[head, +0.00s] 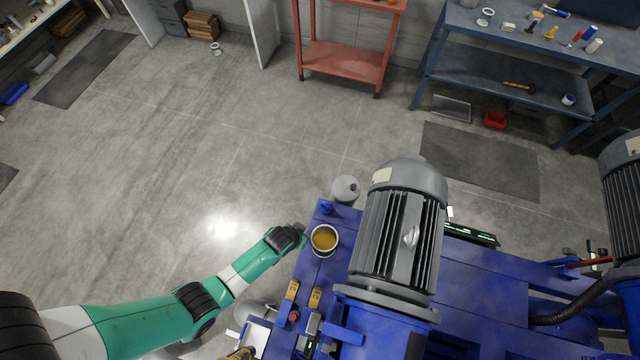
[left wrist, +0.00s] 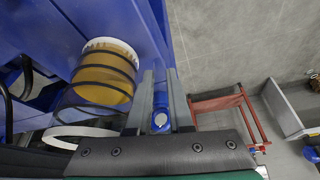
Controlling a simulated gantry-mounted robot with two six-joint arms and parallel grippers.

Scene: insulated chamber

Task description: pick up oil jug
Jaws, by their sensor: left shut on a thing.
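The oil jug (head: 324,240) is a round open vessel with a pale rim and amber oil inside, at the left end of the blue machine. In the left wrist view the jug (left wrist: 105,78) shows clear sides with dark rings, left of the fingers. My left gripper (head: 300,236) is at the jug's left side and shut on it. In the left wrist view the fingers (left wrist: 165,98) are close together, and the exact gripped part is hidden. I cannot tell whether the jug rests on the machine or hangs just above it. My right gripper is out of view.
A grey motor (head: 398,230) stands close right of the jug on the blue machine (head: 480,262). A grey can (head: 345,189) is just behind it. Yellow blocks (head: 315,297) lie in front. A red cart (head: 345,62) and blue workbench (head: 510,75) stand far back.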

